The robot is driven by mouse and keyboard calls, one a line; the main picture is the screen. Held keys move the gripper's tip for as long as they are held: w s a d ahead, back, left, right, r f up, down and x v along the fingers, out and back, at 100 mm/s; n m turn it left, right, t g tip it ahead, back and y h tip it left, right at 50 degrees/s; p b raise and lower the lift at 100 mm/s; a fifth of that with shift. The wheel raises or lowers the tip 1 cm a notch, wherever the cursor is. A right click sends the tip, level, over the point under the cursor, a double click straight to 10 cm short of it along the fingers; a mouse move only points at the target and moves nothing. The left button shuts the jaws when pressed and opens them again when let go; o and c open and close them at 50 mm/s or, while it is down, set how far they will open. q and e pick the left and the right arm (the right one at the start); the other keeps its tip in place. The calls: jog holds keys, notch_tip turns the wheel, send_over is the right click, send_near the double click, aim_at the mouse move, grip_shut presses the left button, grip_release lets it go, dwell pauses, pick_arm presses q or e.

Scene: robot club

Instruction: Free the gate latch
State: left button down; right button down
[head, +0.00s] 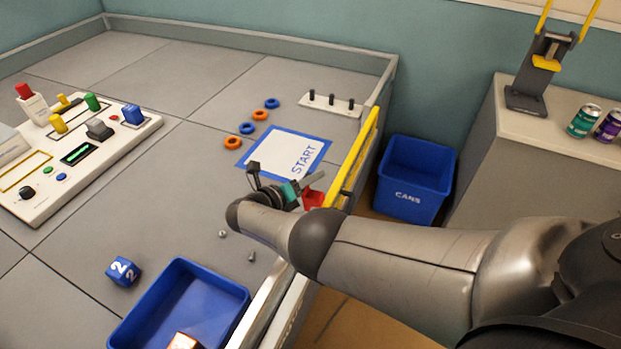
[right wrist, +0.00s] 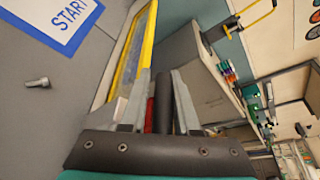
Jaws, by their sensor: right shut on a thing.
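The yellow-framed gate (head: 360,152) stands along the right edge of the table; its yellow frame also shows in the right wrist view (right wrist: 148,45). A red part of the gate latch (head: 313,199) sits at the gate's near end, and a sliver of red (right wrist: 149,115) shows in the right wrist view. My right gripper (head: 312,182) is at this end of the gate. In the right wrist view its fingers (right wrist: 160,80) are closed around a dark upright bar (right wrist: 163,100), which looks like the latch handle. The gripper body partly hides the latch. My left gripper is not in view.
Blue tray (head: 225,279) stands on the table at front, near loose bolts (head: 251,256) and a blue number cube (head: 123,271). A START mat (head: 280,148) lies behind my gripper. A blue CANS bin (head: 415,170) stands beyond the gate. The control panel (head: 100,165) is left.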

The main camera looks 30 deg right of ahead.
jog(key=shift+s+d+f, duration=0.2)
jog(key=shift+s+f, duration=0.05)
jog(key=shift+s, duration=0.1)
jog(key=c, duration=0.8)
grip_release()
jog(key=shift+c, duration=0.2)
jog(key=shift+o, duration=0.6)
jog(key=shift+w+a+r, duration=0.1)
jog(key=shift+w+r, duration=0.05)
jog(key=shift+a, duration=0.1)
jog(key=p+v, duration=0.2)
jog(key=v, duration=0.4)
jog(key=shift+r, duration=0.1)
jog(key=shift+s+a+r+p, duration=0.1)
jog(key=shift+s+a+p, duration=0.2)
jog(key=shift+a, duration=0.25)
jog(key=shift+w, duration=0.1)
